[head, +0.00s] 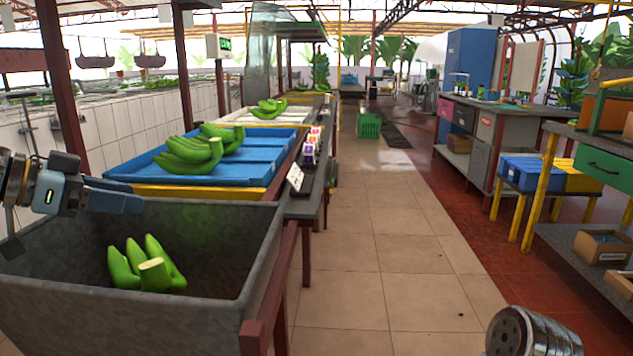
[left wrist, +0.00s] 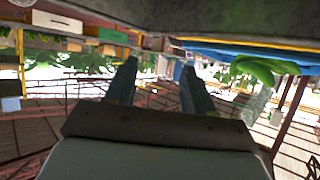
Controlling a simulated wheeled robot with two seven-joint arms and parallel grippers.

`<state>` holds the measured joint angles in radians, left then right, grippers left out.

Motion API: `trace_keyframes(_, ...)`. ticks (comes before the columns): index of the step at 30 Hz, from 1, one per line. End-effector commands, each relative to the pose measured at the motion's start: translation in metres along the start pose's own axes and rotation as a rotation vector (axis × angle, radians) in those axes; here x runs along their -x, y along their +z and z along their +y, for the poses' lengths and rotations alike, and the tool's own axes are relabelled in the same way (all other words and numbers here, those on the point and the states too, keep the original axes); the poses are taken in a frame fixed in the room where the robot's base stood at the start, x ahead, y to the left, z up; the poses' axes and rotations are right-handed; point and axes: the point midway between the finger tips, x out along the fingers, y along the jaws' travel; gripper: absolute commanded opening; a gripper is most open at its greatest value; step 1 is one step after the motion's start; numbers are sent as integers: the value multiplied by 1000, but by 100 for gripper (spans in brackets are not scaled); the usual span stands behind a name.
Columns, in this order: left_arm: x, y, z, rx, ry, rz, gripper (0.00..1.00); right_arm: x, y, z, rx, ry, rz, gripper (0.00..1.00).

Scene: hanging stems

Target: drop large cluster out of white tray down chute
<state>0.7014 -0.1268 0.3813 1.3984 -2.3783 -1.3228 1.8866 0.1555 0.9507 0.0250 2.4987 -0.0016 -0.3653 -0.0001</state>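A white tray (head: 262,117) stands beyond the blue tray in the head view, with a green banana cluster (head: 269,106) on it. A deep grey trough (head: 215,314), possibly the chute, is at the lower left. Another banana cluster (head: 147,268) lies inside it, cut crown showing. My left gripper (head: 125,203) is at the trough's far left edge, above and apart from that cluster. The left wrist view shows its two fingers (left wrist: 158,88) spread apart with nothing between them. My right gripper is not in view.
A blue tray (head: 250,162) behind the trough holds large banana clusters (head: 195,150). Small boxes (head: 311,145) and a white display (head: 295,178) line its right edge. A tiled aisle (head: 390,230) is clear. Workbenches (head: 530,110) stand at right, with a green crate (head: 369,126) farther back.

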Motion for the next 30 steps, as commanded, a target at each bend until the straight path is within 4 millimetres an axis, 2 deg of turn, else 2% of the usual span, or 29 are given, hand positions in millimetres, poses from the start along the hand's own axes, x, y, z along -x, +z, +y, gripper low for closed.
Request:
trace_keyframes(9,-1,4,-1,7,3,-6,60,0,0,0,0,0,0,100)
trace_keyframes(13,10,2,-1,6,0,-4,60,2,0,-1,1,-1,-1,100)
trace_keyframes(17,36,0,-1,5,-2,-4,60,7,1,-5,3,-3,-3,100)
trace_keyframes(24,96,-1,-1,4,-2,-2,60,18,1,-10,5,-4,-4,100)
trace_keyframes(30,128,0,-1,2,0,-2,60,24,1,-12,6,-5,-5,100)
